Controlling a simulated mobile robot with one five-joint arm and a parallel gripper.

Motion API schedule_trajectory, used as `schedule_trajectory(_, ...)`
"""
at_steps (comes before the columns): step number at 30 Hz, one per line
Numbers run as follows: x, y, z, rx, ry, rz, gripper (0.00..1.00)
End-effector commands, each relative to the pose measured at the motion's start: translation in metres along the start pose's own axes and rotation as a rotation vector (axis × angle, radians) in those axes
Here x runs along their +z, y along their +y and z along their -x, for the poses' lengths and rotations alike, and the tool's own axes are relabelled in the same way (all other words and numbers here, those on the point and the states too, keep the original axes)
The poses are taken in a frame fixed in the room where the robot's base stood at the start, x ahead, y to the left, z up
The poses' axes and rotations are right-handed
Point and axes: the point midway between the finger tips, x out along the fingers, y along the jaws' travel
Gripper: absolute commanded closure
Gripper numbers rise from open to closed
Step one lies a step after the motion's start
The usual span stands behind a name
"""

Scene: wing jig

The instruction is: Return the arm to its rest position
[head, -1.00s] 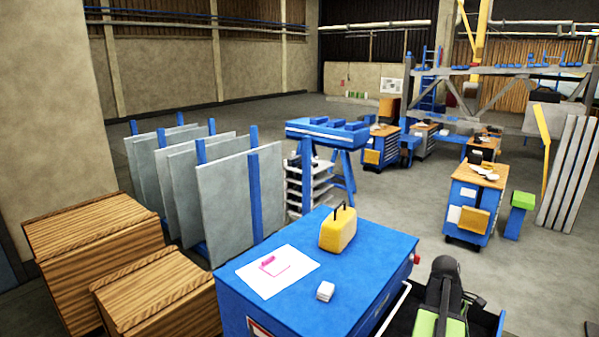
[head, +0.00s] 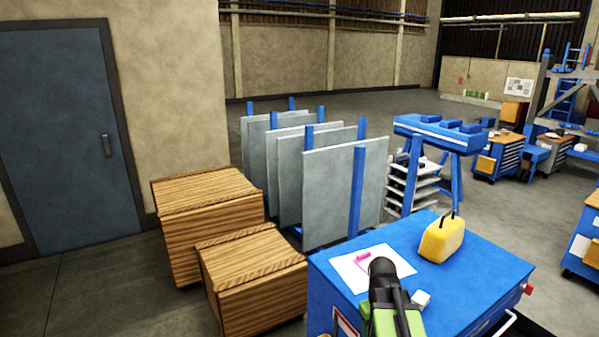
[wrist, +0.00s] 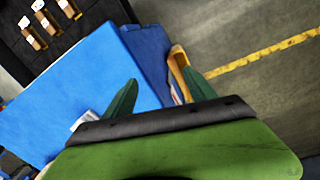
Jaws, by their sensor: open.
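My arm (head: 384,300), green and black, rises at the bottom of the head view, in front of a blue cabinet (head: 492,274). It covers part of the cabinet top. My fingertips cannot be made out there. In the wrist view my gripper (wrist: 160,94) shows two dark green fingers set wide apart. No object is seen held between them. A blue surface (wrist: 70,85) lies beyond the left finger, and an orange-yellow object (wrist: 179,72) shows just beyond the right finger.
On the cabinet are a yellow case (head: 441,242), a white sheet with a pink mark (head: 350,272) and a small white block (head: 421,299). Wooden crates (head: 255,285) and grey panels (head: 340,195) stand left. Open floor (head: 95,290) lies before the door (head: 68,130).

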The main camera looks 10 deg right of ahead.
Motion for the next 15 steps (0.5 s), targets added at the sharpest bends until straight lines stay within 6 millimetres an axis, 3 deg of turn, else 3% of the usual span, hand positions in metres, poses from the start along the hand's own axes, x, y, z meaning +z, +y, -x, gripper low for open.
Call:
schedule_trajectory(1,-0.009,-0.03,0.003,-0.012,0.016,-0.007,0.35)
schedule_trajectory(3,-0.018,-0.067,0.007,-0.033,0.035,-0.032,0.35)
schedule_trajectory(10,-0.033,-0.173,0.018,-0.105,0.071,-0.101,0.35)
schedule_trajectory(12,-0.032,-0.173,-0.016,-0.104,0.065,-0.11,0.35)
schedule_trajectory(15,-0.029,-0.175,-0.045,-0.104,0.055,-0.109,0.35)
